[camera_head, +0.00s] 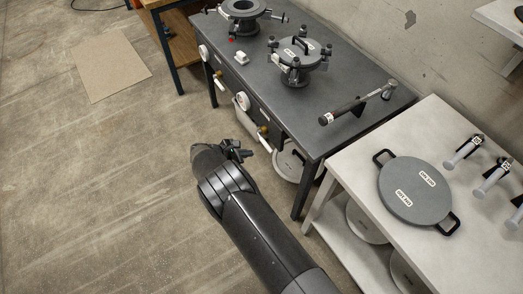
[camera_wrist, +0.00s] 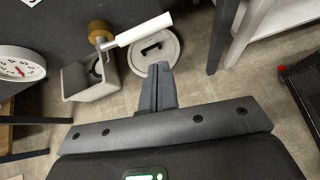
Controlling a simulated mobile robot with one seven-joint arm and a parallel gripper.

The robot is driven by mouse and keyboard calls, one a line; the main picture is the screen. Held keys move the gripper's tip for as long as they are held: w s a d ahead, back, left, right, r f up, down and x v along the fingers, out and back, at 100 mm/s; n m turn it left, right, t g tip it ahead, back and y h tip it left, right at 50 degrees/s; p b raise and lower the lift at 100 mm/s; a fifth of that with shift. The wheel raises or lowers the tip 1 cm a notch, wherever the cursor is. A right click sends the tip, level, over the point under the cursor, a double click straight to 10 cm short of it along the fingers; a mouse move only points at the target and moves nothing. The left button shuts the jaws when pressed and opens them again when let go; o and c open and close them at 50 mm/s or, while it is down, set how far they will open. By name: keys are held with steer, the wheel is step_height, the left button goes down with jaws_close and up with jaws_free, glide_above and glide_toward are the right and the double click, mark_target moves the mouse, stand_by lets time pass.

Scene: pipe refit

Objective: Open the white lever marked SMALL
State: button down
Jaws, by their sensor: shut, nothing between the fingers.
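A white lever (camera_wrist: 143,29) on a brass fitting (camera_wrist: 101,31) shows ahead of my gripper in the wrist view. In the head view a white lever (camera_head: 266,143) sits low on the dark bench's front beside my gripper, and another (camera_head: 219,84) is further left. I cannot read SMALL on either. My gripper (camera_wrist: 158,72) is shut and empty, its fingers together just below the lever in the wrist picture and seemingly apart from it. In the head view my gripper (camera_head: 243,153) is in front of the bench.
The dark bench (camera_head: 345,85) carries flanged fittings and a hammer-like tool (camera_head: 350,106). A gauge (camera_wrist: 20,64) and an open grey box (camera_wrist: 92,80) are near the lever. A round lid (camera_wrist: 155,50) lies behind it.

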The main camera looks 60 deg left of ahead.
steer(key=shift+s+a+f+n+t+y, duration=0.1)
steer(key=shift+s+f+n+t+y, duration=0.15)
steer(key=shift+s+f+n, duration=0.4)
steer(key=shift+s+a+f+n+t+y, duration=0.2)
steer(key=shift+s+f, duration=0.25)
steer(key=shift+f, duration=0.4)
steer(key=shift+d, duration=0.1)
steer(key=x, duration=1.1)
steer(key=shift+r, duration=2.25)
